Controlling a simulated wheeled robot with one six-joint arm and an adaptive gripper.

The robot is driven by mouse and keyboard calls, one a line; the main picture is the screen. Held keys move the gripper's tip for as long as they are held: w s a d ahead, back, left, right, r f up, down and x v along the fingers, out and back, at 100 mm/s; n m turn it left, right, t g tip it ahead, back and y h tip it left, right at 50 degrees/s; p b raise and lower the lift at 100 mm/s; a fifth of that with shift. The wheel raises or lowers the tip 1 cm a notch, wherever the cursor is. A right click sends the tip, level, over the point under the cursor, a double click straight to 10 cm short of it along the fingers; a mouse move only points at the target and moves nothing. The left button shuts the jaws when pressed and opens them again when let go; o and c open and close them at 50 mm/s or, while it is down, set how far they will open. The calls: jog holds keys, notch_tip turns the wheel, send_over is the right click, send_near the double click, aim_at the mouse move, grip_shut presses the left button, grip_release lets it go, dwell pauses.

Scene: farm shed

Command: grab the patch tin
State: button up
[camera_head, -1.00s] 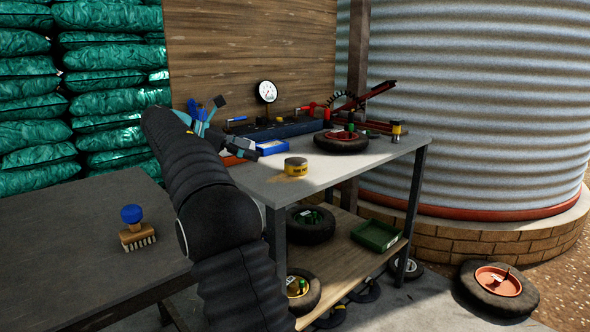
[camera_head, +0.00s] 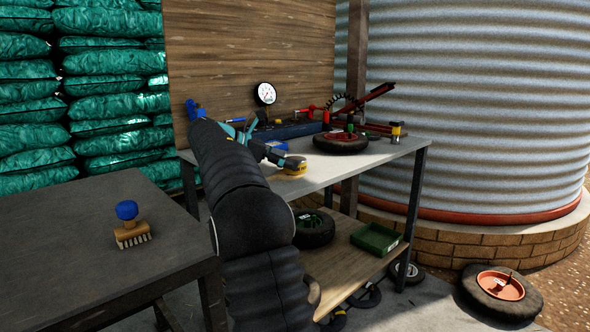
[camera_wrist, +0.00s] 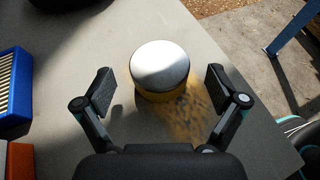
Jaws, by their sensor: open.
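The patch tin (camera_head: 294,168) is a small round yellow tin with a pale lid, upright near the front edge of the grey bench (camera_head: 340,172). In the wrist view the tin (camera_wrist: 159,68) stands in the upper middle, its lid brightly lit. My gripper (camera_wrist: 159,88) is open, with one finger pad on each side of the tin and a gap on both sides. In the head view my arm hides part of the gripper (camera_head: 276,152), which reaches the tin from the left.
A wheel (camera_head: 340,142) and a pressure gauge (camera_head: 265,93) are farther back. A brush (camera_head: 130,225) sits on the dark table (camera_head: 60,240). Bench space right of the tin is clear.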

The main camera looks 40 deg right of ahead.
jog(key=x, duration=0.3)
jog(key=shift+a, duration=0.1)
jog(key=c, duration=1.3)
jog(key=shift+r, duration=0.1)
